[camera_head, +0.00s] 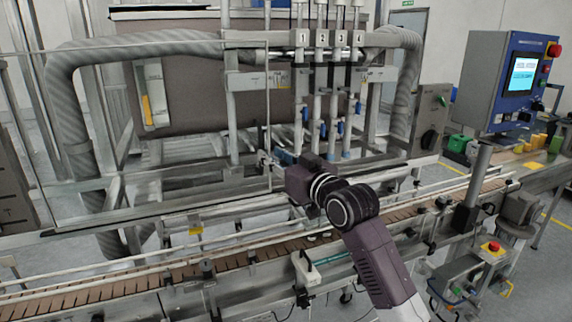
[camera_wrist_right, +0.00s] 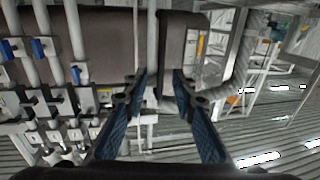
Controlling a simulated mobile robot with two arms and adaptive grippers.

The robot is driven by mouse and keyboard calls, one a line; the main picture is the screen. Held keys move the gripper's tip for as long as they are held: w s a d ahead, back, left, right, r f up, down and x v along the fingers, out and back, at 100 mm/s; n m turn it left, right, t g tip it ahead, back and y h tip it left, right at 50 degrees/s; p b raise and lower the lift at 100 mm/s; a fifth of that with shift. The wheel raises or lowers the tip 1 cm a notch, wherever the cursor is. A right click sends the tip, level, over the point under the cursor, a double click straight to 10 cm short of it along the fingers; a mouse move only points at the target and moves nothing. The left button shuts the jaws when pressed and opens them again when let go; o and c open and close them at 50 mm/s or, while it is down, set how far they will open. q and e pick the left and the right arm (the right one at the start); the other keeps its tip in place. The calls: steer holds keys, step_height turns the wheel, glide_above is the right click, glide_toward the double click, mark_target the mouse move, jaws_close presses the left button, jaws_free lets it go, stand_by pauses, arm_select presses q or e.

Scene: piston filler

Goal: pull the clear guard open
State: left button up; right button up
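The clear guard (camera_head: 268,95) is a see-through panel on the front of the filling machine; its thin vertical metal edge shows just left of the numbered nozzles, and the pane itself is hard to make out. My right gripper (camera_head: 280,158) is at this edge, low down, with its blue finger pads partly hidden by my wrist. In the right wrist view my right gripper (camera_wrist_right: 160,92) is open, its two blue fingers spread on either side of a pale upright bar (camera_wrist_right: 151,60). I cannot tell whether either finger touches the bar. My left gripper is not in view.
A conveyor (camera_head: 130,285) with rails runs along the front, below my right arm. Numbered nozzles (camera_head: 322,90) stand behind the guard line. A blue control panel (camera_head: 515,80) stands at the right. A thick grey hose (camera_head: 65,110) arches at the left.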

steer(key=v, duration=0.5)
steer(key=shift+s+d, duration=0.1)
steer(key=shift+s, duration=0.1)
steer(key=shift+f, duration=0.1)
